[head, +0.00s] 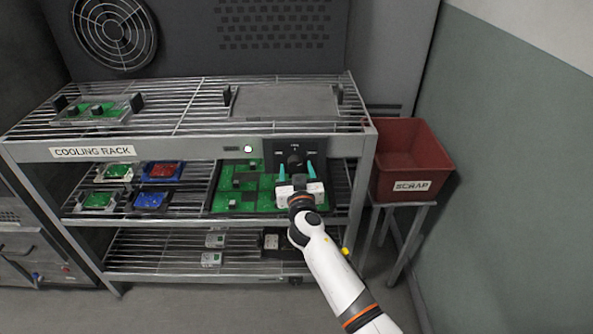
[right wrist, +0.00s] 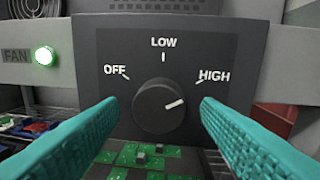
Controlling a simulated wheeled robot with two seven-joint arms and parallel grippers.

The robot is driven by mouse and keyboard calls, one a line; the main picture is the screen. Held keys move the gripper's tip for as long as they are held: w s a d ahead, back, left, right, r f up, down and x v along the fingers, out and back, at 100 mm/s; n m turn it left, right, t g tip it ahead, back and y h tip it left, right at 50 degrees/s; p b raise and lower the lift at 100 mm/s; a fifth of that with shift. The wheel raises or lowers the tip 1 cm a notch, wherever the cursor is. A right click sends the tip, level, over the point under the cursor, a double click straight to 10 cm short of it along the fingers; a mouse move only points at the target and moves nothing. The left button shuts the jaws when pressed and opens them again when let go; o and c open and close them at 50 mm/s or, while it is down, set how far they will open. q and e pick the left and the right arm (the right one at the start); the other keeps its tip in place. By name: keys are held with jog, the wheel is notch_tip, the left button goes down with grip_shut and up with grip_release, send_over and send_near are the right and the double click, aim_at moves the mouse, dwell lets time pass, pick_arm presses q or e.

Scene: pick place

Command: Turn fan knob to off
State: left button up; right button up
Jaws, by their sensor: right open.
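The fan knob (right wrist: 158,107) is a round, dark, ridged dial on a dark panel (right wrist: 232,45) marked OFF, LOW and HIGH. Its white mark points right and slightly up, toward HIGH. In the head view the knob (head: 295,160) is on the panel at the right of the cooling rack's front. My right gripper (head: 296,172) is open in front of the panel. In the right wrist view its teal fingers (right wrist: 159,112) are spread to either side of the knob, apart from it in the picture. My left gripper is not in view.
A lit indicator (right wrist: 43,56) is beside the FAN label, left of the panel. The cooling rack (head: 200,150) holds several green, blue and red boards on its shelves. A red scrap bin (head: 410,160) stands on a stand to the right.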

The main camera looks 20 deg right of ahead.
jog(key=shift+w, duration=0.2)
jog(key=shift+c, duration=0.2)
jog(key=c, duration=1)
jog(key=shift+o, duration=0.2)
